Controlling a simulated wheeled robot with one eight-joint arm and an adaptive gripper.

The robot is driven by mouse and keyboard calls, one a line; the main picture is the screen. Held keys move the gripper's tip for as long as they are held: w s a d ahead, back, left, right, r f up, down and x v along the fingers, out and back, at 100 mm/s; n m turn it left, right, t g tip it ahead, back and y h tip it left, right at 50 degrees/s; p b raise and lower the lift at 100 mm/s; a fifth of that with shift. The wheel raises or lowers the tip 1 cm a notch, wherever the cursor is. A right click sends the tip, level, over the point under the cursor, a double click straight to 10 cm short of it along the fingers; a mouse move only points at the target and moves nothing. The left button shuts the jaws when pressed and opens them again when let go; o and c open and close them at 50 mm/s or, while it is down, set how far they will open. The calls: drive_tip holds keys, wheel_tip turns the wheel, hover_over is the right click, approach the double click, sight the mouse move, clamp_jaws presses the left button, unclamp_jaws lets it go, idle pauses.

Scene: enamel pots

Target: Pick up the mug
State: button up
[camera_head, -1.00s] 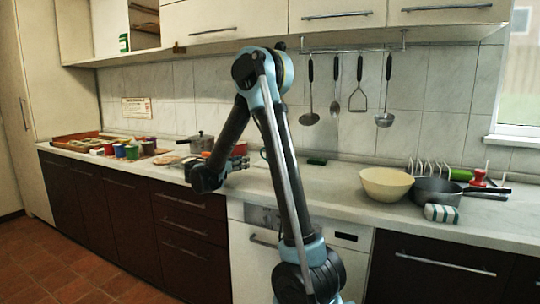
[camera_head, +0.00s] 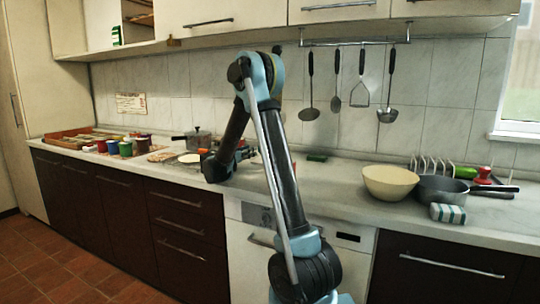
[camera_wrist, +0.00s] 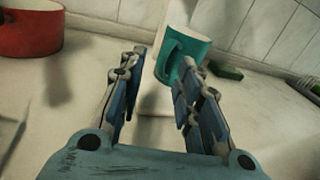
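A teal mug (camera_wrist: 188,46) stands on the worktop just ahead of my gripper in the wrist view, with its handle on the left side. My gripper (camera_wrist: 164,62) is open, with its two blue-padded fingers apart and nothing held between them. The handle shows in the gap between the fingertips, and the right finger covers part of the mug's lower body. I cannot tell whether that finger touches it. In the head view my gripper (camera_head: 248,154) is mostly hidden behind my arm, and I cannot make out the teal mug there.
A red pot (camera_wrist: 28,30) stands left of my gripper. A green sponge (camera_wrist: 226,70) lies to the right, near the tiled wall. Several coloured cups (camera_head: 124,148) and a tray (camera_head: 70,145) are at the far left. A cream bowl (camera_head: 390,182) and grey pan (camera_head: 440,189) stand right.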

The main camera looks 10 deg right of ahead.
drive_tip(key=shift+x, duration=3.1)
drive_tip(key=shift+s+d+r, duration=0.1)
drive_tip(key=shift+c, duration=0.5)
clamp_jaws()
